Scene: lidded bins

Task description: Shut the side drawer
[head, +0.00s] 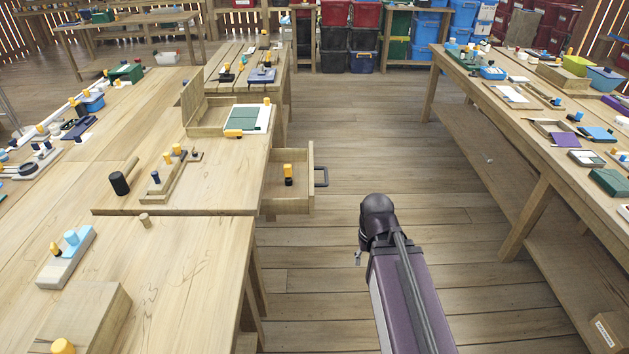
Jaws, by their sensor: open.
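The side drawer (288,206) stands open, sticking out to the right from under the top of the left workbench. Its dark bar handle (323,177) is on its right-hand front panel. A small yellow-and-black piece (288,176) stands upright inside. My gripper (359,258) is mostly hidden by my own arm; only a small part shows, open, over the aisle. It is to the right of the drawer and nearer to me, apart from the handle, with nothing seen in it.
The left workbench (200,240) carries an open-lidded wooden box (207,131), a black-ended cylinder (119,183) and several small pieces. A long right-hand table (530,130) holds many items. The wooden floor between the benches is clear. Stacked bins (365,45) stand at the back.

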